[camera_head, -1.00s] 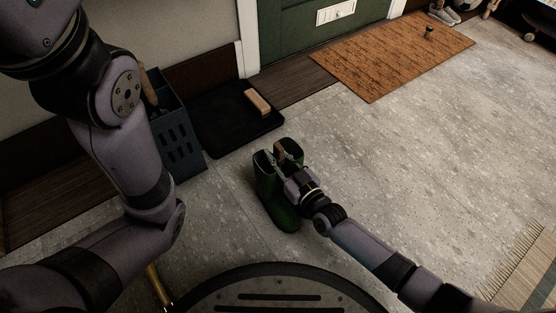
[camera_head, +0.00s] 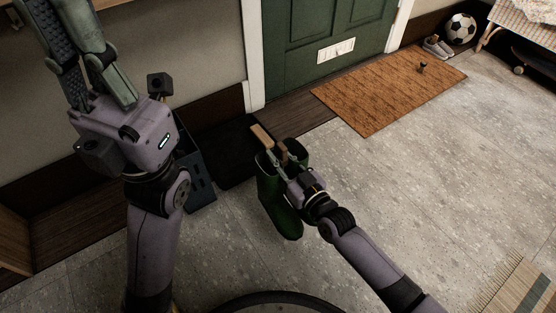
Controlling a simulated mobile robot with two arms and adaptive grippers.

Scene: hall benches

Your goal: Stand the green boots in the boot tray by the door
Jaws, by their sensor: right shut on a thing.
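The green boots (camera_head: 277,207) are upright in the centre of the head view, toe toward me. My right gripper (camera_head: 281,158) is shut on them at the upper shafts, hiding part of the tops. I cannot tell whether the soles touch the floor. The black boot tray (camera_head: 232,165) lies flat by the wall, just behind and left of the boots, which overlap its near right side in the picture. My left gripper (camera_head: 78,50) points up at the upper left, away from the boots; its fingertips are cut off by the frame.
A wooden block or brush (camera_head: 262,136) shows at the tray's right end. A dark slatted crate (camera_head: 200,180) stands left of the tray, partly behind my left arm. An orange-brown doormat (camera_head: 388,88) lies before the green door (camera_head: 325,35).

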